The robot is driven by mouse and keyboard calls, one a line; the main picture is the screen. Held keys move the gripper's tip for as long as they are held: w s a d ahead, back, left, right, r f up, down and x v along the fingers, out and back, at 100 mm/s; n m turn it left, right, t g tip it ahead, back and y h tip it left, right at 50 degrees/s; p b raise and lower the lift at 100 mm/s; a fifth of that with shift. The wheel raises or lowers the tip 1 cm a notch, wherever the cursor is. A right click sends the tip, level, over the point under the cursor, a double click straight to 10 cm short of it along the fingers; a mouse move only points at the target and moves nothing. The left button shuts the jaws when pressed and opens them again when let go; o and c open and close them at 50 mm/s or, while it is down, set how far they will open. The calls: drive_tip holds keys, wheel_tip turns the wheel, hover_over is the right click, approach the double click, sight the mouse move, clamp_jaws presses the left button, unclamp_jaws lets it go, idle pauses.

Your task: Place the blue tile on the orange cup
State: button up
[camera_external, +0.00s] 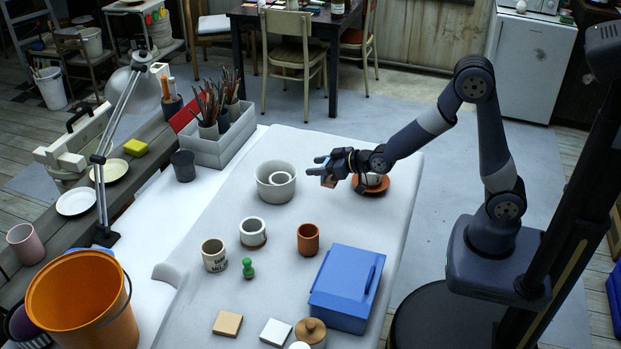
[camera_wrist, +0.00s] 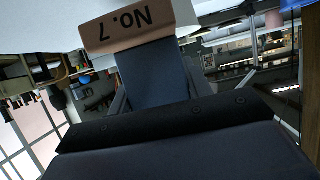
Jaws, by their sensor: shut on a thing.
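My gripper (camera_external: 323,166) is above the far part of the white table, just right of the grey bowl. It is shut on a small flat tile (camera_external: 329,181). In the wrist view the tile (camera_wrist: 126,31) shows a tan-brown face marked "No. 7" past the fingers; I cannot make out any blue on it. The orange cup (camera_external: 308,239) stands upright on the table, nearer the camera than my gripper and a little to its left. Its opening faces up. The cup cannot be made out in the wrist view.

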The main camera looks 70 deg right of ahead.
drive_tip(key=shift+w+a+r, duration=0.1)
drive_tip(key=shift+a+r, duration=0.05)
drive_tip(key=shift+r, duration=0.4)
drive_tip(key=a+r+n+g+y+p, duration=0.25)
drive_tip(key=a+r+n+y, duration=0.2)
drive_tip(key=a, duration=0.65)
drive_tip(key=a+r+n+g+y+p, duration=0.1)
drive_tip(key=a+r+n+y+p, duration=0.35)
drive_tip(key=a, duration=0.65)
drive_tip(key=y+b, duration=0.1)
drive_tip(key=b, duration=0.1)
hover_over(308, 234)
drive_tip(key=w+a, duration=0.2)
drive_tip(key=w, duration=0.1)
wheel_tip(308, 234, down, 7)
drive_tip(key=shift+n+y, duration=0.3)
drive_tip(key=shift+n, duration=0.1)
drive_tip(key=shift+d+f+b, duration=0.15)
drive_tip(key=shift+f+b, duration=0.1)
drive_tip(key=shift+f, duration=0.85)
drive_tip(key=shift+d+f+b, duration=0.1)
drive_tip(key=shift+f+b, duration=0.15)
drive_tip(key=shift+f, duration=0.8)
drive_tip(key=shift+f, duration=0.1)
drive_tip(key=shift+f, duration=0.15)
drive_tip(key=o, duration=1)
drive_tip(key=shift+o, duration=0.2)
